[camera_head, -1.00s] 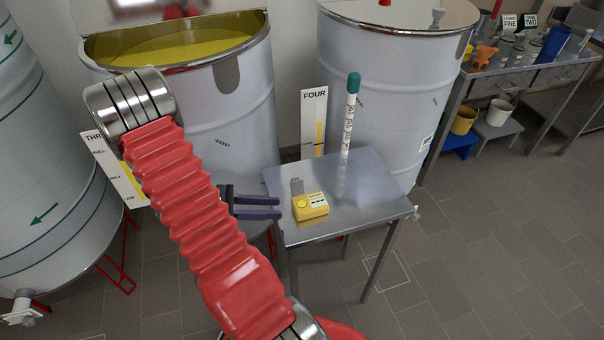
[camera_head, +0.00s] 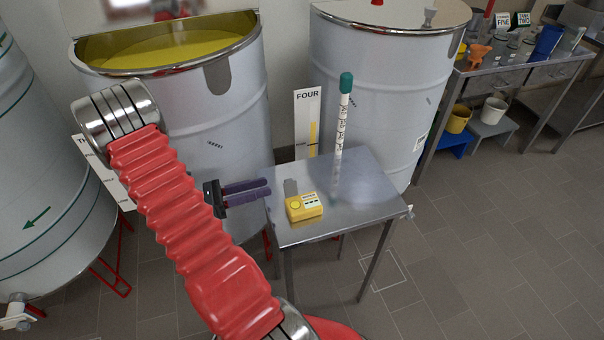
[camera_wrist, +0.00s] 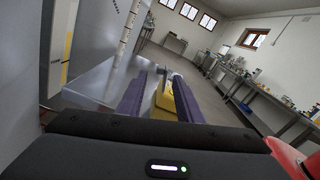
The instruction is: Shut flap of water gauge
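The water gauge (camera_head: 304,207) is a small yellow box with a pale label on top. It sits on the metal table (camera_head: 357,205), near its left side. Its grey flap (camera_head: 291,187) stands upright at the box's back left. My gripper (camera_head: 268,188) has two purple fingers and is left of the gauge, around the table's left edge, apart from the flap. In the wrist view the fingers (camera_wrist: 161,72) stand apart with a gap between them. The yellow gauge (camera_wrist: 165,98) shows in that gap, partly hidden by the right finger. I cannot make out the flap there.
A tall white tube with a green cap (camera_head: 340,135) stands on the table behind the gauge. Tank four (camera_head: 385,95) is behind the table, and an open tank of yellow liquid (camera_head: 175,48) is at the back left. Floor is clear at the right.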

